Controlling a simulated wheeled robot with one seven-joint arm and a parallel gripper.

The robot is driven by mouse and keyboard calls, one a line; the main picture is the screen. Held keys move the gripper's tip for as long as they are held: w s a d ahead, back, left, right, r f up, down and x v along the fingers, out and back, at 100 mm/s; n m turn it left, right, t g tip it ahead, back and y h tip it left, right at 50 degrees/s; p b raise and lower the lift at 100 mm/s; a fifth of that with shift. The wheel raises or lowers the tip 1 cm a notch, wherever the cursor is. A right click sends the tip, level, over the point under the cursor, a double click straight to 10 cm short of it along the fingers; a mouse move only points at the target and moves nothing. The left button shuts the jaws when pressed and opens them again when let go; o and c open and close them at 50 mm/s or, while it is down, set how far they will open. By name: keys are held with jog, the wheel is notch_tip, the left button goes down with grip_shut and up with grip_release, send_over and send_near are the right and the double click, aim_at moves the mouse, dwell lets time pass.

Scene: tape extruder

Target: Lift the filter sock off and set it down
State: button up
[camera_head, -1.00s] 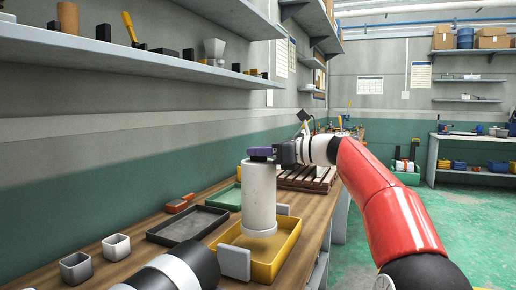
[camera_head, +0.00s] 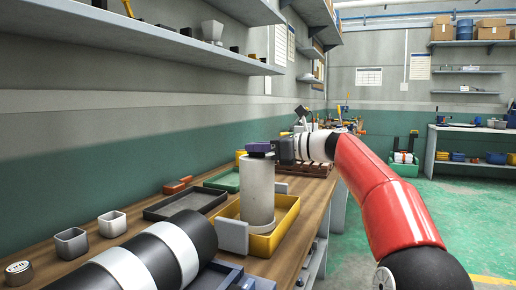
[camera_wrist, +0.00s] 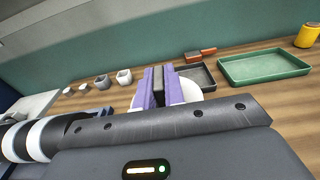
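The filter sock (camera_head: 258,192) is a tall, pale grey-white cylinder standing upright in or just above a yellow tray (camera_head: 287,222) on the wooden bench. My gripper (camera_head: 259,148), with purple fingers, is at its top, reaching in from the right. In the wrist view the two purple fingers (camera_wrist: 172,88) have a dark grey block between them that fills the gap. The sock's white rim (camera_wrist: 193,91) shows on both sides below the fingers. I cannot tell whether the sock's bottom touches the tray.
A pale grey plate (camera_head: 232,236) stands against the tray's left side. Two small grey cups (camera_head: 72,243) are at left. A shelf (camera_head: 130,43) runs along the wall above.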

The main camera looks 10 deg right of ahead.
jog(key=o, duration=0.5)
jog(key=shift+o, duration=0.2)
jog(key=v, duration=0.7)
jog(key=shift+s+d, duration=0.25)
jog(key=shift+d, duration=0.1)
